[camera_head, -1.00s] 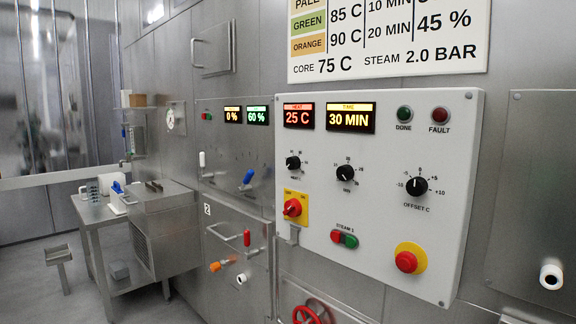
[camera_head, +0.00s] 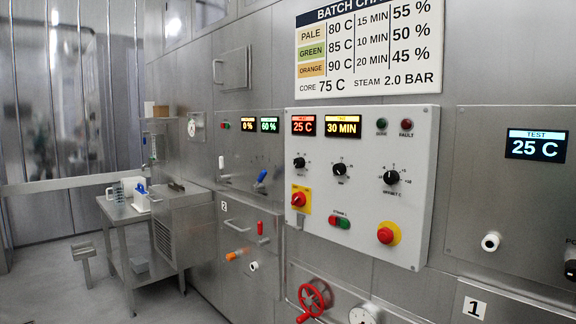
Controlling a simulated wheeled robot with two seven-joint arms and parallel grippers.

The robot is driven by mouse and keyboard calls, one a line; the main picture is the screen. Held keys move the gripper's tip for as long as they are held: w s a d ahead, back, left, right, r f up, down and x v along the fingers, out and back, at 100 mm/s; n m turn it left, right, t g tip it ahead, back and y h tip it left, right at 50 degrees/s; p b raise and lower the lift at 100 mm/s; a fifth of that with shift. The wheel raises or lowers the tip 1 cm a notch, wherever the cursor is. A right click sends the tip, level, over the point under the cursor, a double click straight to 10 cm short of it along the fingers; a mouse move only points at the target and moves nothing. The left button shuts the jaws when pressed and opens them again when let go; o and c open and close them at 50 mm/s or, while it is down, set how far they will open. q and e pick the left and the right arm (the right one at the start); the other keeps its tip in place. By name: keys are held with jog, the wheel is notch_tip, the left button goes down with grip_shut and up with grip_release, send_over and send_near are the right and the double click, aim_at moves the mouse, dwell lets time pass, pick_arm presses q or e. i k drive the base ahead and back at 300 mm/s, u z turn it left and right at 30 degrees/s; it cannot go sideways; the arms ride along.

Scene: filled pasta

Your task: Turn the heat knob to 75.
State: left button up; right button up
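The heat knob (camera_head: 299,162) is a small black dial at the upper left of the white control panel (camera_head: 365,235). It sits below the heat display (camera_head: 303,125), which reads 25 C. The scale marks around the knob are too small to read. The time display (camera_head: 342,126) reads 30 MIN, with its black knob (camera_head: 339,169) below. Neither of my grippers is in view.
A red-yellow switch (camera_head: 299,199) and a red stop button (camera_head: 386,235) are on the panel. A red valve wheel (camera_head: 314,297) juts out below it. A steel side table (camera_head: 122,212) stands at left. A batch chart (camera_head: 368,86) hangs above.

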aim_at(299, 163)
jog(key=u, duration=0.6)
jog(key=i, duration=0.75)
jog(key=u, duration=0.35)
